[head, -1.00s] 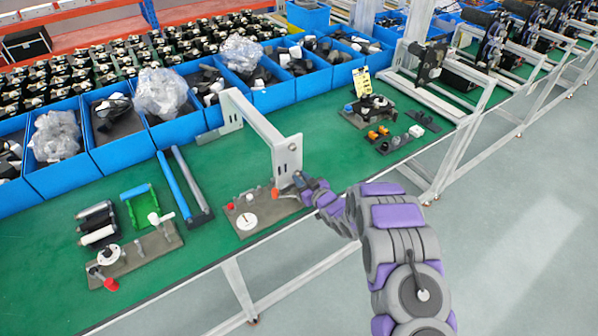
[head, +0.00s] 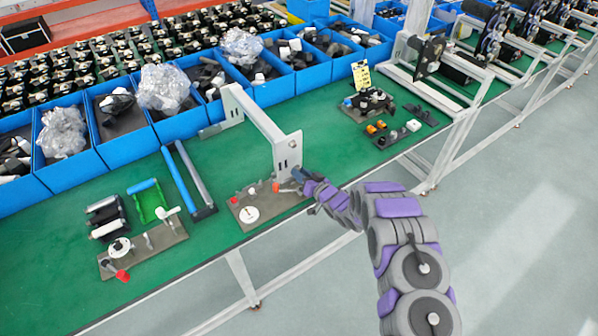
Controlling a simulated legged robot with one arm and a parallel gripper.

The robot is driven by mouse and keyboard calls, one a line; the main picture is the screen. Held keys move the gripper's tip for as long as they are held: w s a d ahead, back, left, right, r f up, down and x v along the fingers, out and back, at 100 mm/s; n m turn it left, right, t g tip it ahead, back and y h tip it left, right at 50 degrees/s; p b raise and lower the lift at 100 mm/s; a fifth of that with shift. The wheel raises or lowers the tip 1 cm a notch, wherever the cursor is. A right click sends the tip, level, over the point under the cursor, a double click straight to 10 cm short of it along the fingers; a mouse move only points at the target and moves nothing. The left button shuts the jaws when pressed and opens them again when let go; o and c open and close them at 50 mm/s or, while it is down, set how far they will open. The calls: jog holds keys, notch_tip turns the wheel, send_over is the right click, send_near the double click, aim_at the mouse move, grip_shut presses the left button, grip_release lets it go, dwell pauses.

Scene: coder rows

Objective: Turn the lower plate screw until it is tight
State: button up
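A grey metal bracket with two upright plates joined by a bar (head: 262,123) stands on the green bench. Its near plate (head: 288,152) has several holes and rises from a brown base board (head: 245,222). My gripper (head: 299,176) is at the lower right part of this plate, close to or touching it. The lower plate screw cannot be made out; my gripper and the plate may hide it. The fingers are too small and dark to tell whether they are open or shut.
A red knob (head: 276,186) and a white disc (head: 249,213) are on the base board. A second fixture (head: 150,250) stands to the left. Blue bins (head: 275,93) line the back. Green bench surface (head: 335,150) is free right of the bracket.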

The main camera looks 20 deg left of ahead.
jog(key=shift+o, duration=0.4)
jog(key=n+b, duration=0.3)
jog(key=shift+f+n+t+h, duration=0.15)
jog(key=shift+n+t+h, duration=0.15)
jog(key=shift+n, duration=0.1)
jog(key=n+t+b, duration=0.1)
jog(key=n+b, duration=0.3)
jog(key=b, duration=0.1)
jog(key=shift+h+b, duration=0.3)
jog(key=shift+b, duration=0.1)
jog(key=shift+r+n+b, duration=0.2)
jog(key=shift+n+b, duration=0.15)
jog(key=shift+n, duration=0.05)
jog(key=shift+s, duration=0.1)
jog(key=shift+c, duration=0.3)
grip_shut()
jog(key=shift+r+p, duration=0.1)
jog(key=shift+p, duration=0.25)
